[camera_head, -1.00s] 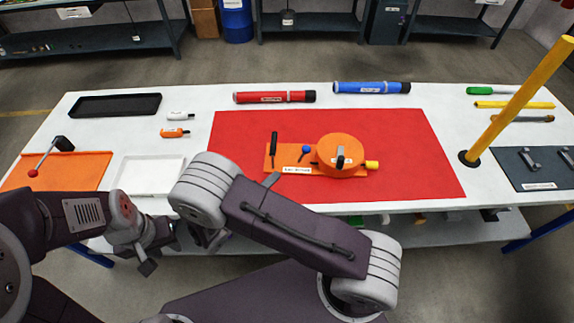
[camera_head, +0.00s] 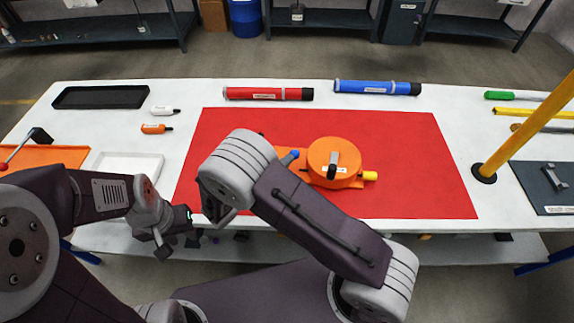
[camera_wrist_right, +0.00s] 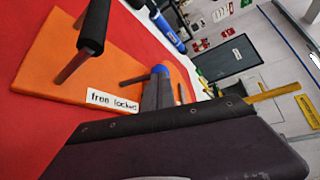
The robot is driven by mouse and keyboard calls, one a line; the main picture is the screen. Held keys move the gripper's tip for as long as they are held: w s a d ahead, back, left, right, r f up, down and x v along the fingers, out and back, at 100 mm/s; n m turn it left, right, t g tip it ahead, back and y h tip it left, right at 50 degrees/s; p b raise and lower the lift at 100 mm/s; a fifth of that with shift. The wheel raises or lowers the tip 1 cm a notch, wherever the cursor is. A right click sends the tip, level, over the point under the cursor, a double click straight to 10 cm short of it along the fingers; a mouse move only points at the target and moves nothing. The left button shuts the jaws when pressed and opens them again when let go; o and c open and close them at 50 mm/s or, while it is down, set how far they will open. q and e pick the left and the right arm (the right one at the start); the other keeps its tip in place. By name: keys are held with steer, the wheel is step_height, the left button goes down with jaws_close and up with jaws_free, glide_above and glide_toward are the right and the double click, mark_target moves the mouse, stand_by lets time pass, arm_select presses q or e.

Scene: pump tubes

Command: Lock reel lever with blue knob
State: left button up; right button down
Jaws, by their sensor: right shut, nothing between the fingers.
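The orange reel drum (camera_head: 333,150) sits on an orange base plate on the red mat. The blue knob (camera_head: 292,156) is left of the drum; it also shows in the right wrist view (camera_wrist_right: 160,69). A black-handled post (camera_wrist_right: 95,25) stands on the plate near a white "free locked" label (camera_wrist_right: 112,101). My right gripper (camera_wrist_right: 158,88) is shut and empty, its fingertips close to the blue knob and partly covering it. Contact cannot be told. The right arm hides this gripper in the head view. My left gripper (camera_head: 177,233) hangs at the table's front edge; its opening is unclear.
A yellow fitting (camera_head: 370,176) sticks out right of the drum. Red (camera_head: 268,94) and blue (camera_head: 376,88) tubes lie behind the mat. The red mat (camera_head: 420,160) is clear right of the reel.

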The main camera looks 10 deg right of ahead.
steer(key=shift+w+d, duration=0.1)
steer(key=shift+d+r+p, duration=0.1)
steer(key=shift+r+p, duration=0.1)
steer(key=shift+p, duration=0.25)
steer(key=shift+d+p, duration=0.65)
steer(key=shift+p, duration=0.4)
arm_select(q)
step_height(320, 180, up, 2)
steer(key=shift+r, duration=0.25)
arm_select(e)
steer(key=shift+f, duration=0.35)
arm_select(q)
steer(key=shift+r, duration=0.1)
